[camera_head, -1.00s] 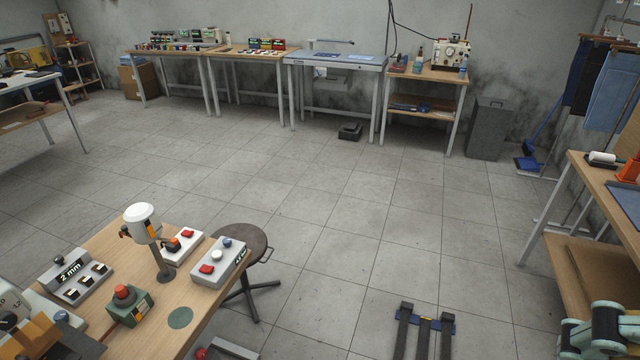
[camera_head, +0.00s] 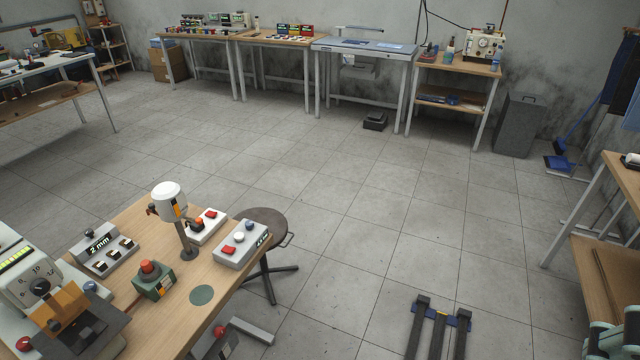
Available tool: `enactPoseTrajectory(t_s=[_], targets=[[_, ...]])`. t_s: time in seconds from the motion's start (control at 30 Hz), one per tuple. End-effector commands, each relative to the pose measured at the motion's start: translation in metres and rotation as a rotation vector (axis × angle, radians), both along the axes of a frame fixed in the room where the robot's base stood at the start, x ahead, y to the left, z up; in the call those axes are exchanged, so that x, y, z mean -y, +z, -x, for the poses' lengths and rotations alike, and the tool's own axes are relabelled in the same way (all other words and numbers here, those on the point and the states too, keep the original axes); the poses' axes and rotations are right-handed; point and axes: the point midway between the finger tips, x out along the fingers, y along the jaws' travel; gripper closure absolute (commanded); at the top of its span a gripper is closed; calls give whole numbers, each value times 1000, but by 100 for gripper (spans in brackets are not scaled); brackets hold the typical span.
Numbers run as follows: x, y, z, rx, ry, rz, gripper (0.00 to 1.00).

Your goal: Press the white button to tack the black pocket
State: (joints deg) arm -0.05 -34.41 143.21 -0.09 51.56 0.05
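A white button (camera_head: 238,237) sits on a grey control box (camera_head: 236,256) at the right edge of the near wooden table. A red button (camera_head: 229,251) and a blue button (camera_head: 248,225) are on the same box. I cannot make out a black pocket. A teal-grey piece of my arm (camera_head: 604,338) shows at the bottom right corner. My gripper is not clearly seen in this view.
The middle floor is clear.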

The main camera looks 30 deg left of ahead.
Motion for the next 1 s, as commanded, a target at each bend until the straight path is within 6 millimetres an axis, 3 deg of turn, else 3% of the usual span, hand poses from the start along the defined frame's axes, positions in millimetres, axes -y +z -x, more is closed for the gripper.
enactPoseTrajectory(t_s=[0.23,1.0], targets=[[0,0,0,0,0,0,0],[0,0,0,0,0,0,70]])
